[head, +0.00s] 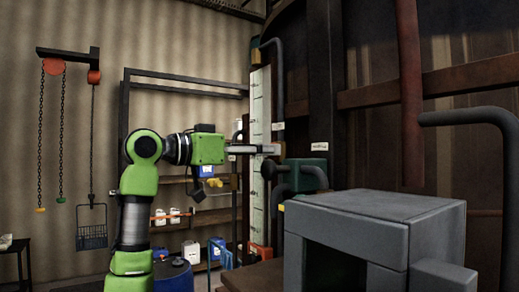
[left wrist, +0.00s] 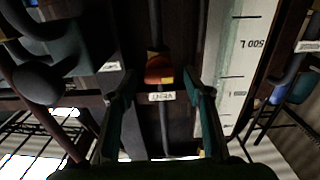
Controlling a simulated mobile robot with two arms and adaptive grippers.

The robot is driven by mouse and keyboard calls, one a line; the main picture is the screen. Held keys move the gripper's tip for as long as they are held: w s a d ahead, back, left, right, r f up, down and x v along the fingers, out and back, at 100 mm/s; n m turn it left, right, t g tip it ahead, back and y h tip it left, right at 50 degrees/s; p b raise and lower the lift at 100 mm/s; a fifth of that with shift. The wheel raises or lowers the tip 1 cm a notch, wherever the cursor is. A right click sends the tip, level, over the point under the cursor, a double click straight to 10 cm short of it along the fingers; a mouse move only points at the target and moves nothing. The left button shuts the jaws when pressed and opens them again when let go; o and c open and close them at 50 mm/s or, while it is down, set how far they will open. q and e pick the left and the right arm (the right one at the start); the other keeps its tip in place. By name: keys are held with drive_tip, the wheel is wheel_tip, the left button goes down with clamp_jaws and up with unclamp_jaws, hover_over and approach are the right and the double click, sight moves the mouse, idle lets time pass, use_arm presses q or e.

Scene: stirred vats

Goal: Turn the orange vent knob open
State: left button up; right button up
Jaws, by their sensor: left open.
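The orange vent knob (left wrist: 159,68) shows in the left wrist view, a small rounded orange-red piece with a yellow patch, on a thin dark vertical pipe. A white tag reading VENT (left wrist: 161,97) appears upside down just below it in the picture. My left gripper (left wrist: 160,82) is open, its two fingers on either side of the knob's line, with no visible contact. In the head view my left gripper (head: 262,149) reaches right toward the white gauge board, and I cannot make out the knob there. My right gripper is not in view.
A white graduated gauge board (head: 260,110) stands close beside the gripper and also shows in the left wrist view (left wrist: 236,70). Dark pipes and a green box (head: 306,172) are just right. A grey block (head: 375,215) fills the front right. Shelves with jugs stand behind my arm.

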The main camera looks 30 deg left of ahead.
use_arm(q)
drive_tip(key=c, duration=1.1)
drive_tip(key=n+b, duration=0.1)
drive_tip(key=n, duration=0.8)
drive_tip(key=n+b, duration=0.1)
drive_tip(key=n, duration=0.7)
drive_tip(key=shift+a+f+n, duration=0.1)
drive_tip(key=shift+a+n, duration=0.1)
drive_tip(key=shift+n, duration=0.2)
drive_tip(key=o, duration=1.1)
